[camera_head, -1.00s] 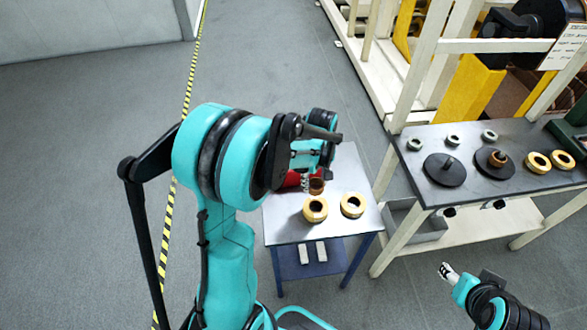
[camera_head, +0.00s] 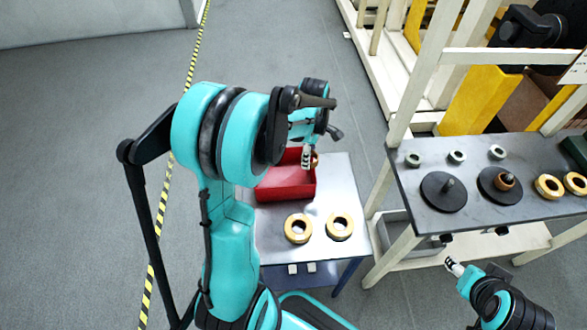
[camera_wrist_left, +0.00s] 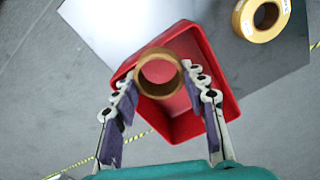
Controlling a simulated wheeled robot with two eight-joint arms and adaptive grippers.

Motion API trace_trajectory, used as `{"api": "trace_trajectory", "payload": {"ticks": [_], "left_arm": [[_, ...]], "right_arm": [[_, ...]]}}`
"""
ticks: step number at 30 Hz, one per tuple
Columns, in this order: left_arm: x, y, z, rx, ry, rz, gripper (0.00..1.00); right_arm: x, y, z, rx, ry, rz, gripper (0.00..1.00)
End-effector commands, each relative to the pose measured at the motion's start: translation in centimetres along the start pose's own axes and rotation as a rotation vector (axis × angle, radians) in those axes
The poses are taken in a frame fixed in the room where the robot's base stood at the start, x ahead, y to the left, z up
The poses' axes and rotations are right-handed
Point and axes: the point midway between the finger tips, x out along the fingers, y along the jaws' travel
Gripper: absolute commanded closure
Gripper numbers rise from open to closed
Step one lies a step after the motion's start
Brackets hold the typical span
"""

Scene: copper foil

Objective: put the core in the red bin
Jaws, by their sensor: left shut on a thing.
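The core, a brown ring (camera_head: 315,161), is held at the fingertips of my left gripper (camera_head: 308,158). In the left wrist view the core (camera_wrist_left: 146,58) sits between the two fingers of the left gripper (camera_wrist_left: 160,84), its open end facing the camera. The red bin (camera_head: 290,190) stands on the small metal table, partly hidden by my left arm. In the wrist view the red bin (camera_wrist_left: 222,72) lies behind and below the core, and its floor shows through the ring. My right gripper (camera_head: 453,266) is at lower right, away from the bin; its finger opening is too small to judge.
Two yellow rings (camera_head: 298,229) (camera_head: 340,226) lie on the small table (camera_head: 345,185) in front of the bin. A dark-topped bench (camera_head: 435,213) at right carries grey rings, black discs, another brown core and yellow rings. Open floor lies to the left.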

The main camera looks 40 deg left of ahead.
Motion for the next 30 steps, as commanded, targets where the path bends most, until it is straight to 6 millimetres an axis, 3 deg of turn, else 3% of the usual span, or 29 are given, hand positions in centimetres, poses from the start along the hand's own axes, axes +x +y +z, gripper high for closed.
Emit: {"api": "trace_trajectory", "payload": {"ticks": [5,16,23,30], "left_arm": [[1.5,-0.7,-2.1,-0.004,0.0,0.0,0.69],[6.4,-3.3,-9.7,-0.002,0.0,0.0,0.69],[7.4,-3.8,-11.0,0.001,0.0,0.0,0.69],[10.9,-3.8,-11.0,0.002,0.0,0.0,0.69]], "right_arm": [[0.7,0.0,0.5,0.0,0.0,0.0,0.46],[3.0,0.0,2.2,0.0,0.0,0.0,0.46],[3.4,0.0,2.4,0.0,0.0,0.0,0.46],[4.9,0.0,3.5,0.0,0.0,0.0,0.46]]}}
